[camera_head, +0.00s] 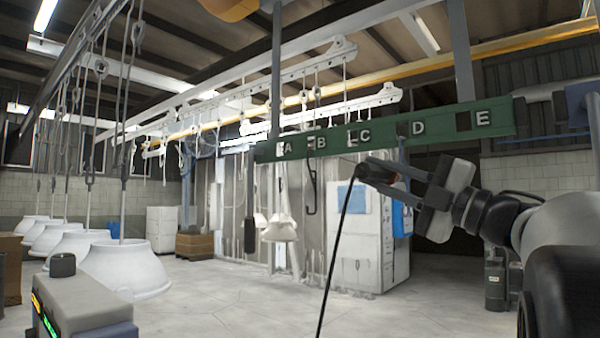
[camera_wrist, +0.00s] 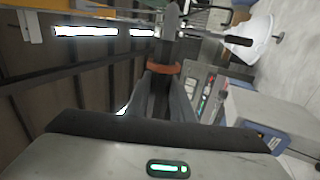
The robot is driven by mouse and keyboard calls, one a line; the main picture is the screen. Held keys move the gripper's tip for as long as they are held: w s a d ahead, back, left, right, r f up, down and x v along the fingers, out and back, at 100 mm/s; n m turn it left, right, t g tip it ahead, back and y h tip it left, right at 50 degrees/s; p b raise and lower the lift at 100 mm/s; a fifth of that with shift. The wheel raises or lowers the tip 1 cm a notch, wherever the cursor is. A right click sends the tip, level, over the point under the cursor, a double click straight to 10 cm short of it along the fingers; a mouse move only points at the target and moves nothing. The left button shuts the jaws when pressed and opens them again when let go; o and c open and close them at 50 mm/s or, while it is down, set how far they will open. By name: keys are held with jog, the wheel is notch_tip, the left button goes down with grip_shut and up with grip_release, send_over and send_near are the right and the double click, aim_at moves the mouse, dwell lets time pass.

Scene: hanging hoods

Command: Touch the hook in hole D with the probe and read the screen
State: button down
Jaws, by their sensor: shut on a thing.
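A green bar (camera_head: 440,123) with square holes lettered A to E spans the middle of the head view. Hole D (camera_head: 404,129) is dark, and any hook inside it cannot be made out clearly. My gripper (camera_head: 398,174) is below the bar near D, shut on the dark probe (camera_head: 376,173). A black cable hangs from the probe. The probe points up between my fingers in the wrist view (camera_wrist: 170,22), with an orange ring at its base. The probe tip appears apart from the bar. A grey instrument (camera_head: 82,304) at lower left has yellow and green lights; no reading is legible.
A black hook (camera_head: 311,185) hangs below hole B. White hoods (camera_head: 120,265) hang in a row at left, and a smaller one (camera_head: 279,230) hangs mid-room. A white cabinet (camera_head: 355,240) stands behind the bar. Open floor lies in front.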

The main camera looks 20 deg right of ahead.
aim_at(396, 178)
jog(key=shift+w+d, duration=0.2)
jog(key=shift+d, duration=0.1)
jog(key=shift+w+d, duration=0.65)
jog(key=shift+d, duration=0.3)
dwell(1.0)
dwell(0.3)
